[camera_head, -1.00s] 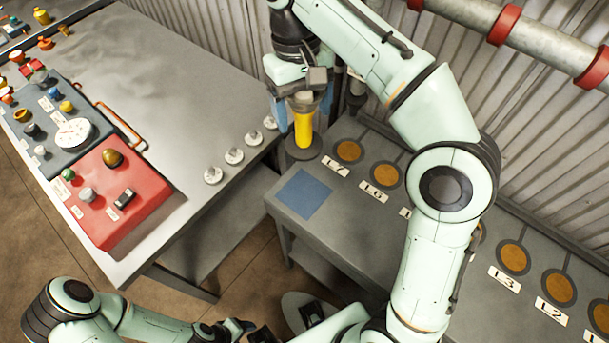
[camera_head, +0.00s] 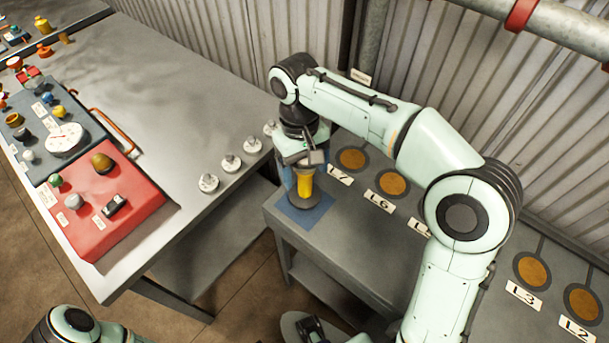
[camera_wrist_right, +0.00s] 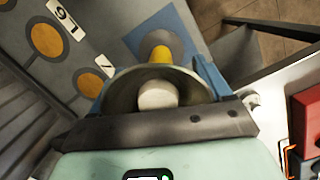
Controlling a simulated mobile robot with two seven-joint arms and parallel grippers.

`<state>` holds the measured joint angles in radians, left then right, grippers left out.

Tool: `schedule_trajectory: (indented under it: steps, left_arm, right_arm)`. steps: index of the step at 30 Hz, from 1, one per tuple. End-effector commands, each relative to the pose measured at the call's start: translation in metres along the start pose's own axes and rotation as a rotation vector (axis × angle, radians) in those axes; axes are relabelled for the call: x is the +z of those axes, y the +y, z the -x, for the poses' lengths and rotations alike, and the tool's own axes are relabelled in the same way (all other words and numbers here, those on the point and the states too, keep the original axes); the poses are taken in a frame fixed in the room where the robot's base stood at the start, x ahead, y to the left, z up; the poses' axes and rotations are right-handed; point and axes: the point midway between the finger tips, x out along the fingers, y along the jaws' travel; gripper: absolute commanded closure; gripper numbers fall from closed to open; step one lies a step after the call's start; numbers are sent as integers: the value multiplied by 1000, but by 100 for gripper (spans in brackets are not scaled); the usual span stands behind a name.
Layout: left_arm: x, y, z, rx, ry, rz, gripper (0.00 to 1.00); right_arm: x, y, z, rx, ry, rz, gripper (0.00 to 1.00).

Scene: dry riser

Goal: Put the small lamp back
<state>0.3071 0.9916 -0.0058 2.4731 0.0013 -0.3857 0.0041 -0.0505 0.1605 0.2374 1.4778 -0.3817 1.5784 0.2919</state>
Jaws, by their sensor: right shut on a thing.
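My right gripper (camera_head: 305,176), with blue fingers, is shut on the small lamp (camera_head: 304,188), which has a yellow body and a round dark base. It holds the lamp upright over the blue square (camera_head: 298,222) at the left end of the grey bench. I cannot tell whether the base touches the square. The right wrist view shows the lamp's yellow body (camera_wrist_right: 160,54) beyond a wide round rim with a pale knob, between the blue fingers. My left gripper is out of view; only part of its arm shows at the bottom left.
The grey bench (camera_head: 400,232) has orange discs in a row, such as the one at L7 (camera_head: 352,159). The left table (camera_head: 190,95) carries a red box (camera_head: 100,205), a grey gauge panel (camera_head: 48,120) and several white round pieces (camera_head: 230,163). A corrugated wall stands behind.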

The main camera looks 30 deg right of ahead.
Motion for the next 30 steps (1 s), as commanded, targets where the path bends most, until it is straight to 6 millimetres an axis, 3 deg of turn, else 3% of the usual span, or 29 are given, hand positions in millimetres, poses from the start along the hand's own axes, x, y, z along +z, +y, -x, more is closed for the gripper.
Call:
schedule_trajectory:
  steps: [6,20,21,22,30]
  left_arm:
    - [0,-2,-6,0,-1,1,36]
    - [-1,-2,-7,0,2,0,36]
    - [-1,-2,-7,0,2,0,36]
    - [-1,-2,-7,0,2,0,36]
    - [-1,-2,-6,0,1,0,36]
  right_arm:
    - [-4,0,-25,0,0,0,100]
    - [-5,0,-30,0,2,0,100]
    - [-5,0,-30,0,0,0,9]
    - [-5,0,-30,0,0,0,0]
    - [-4,0,-28,0,0,0,0]
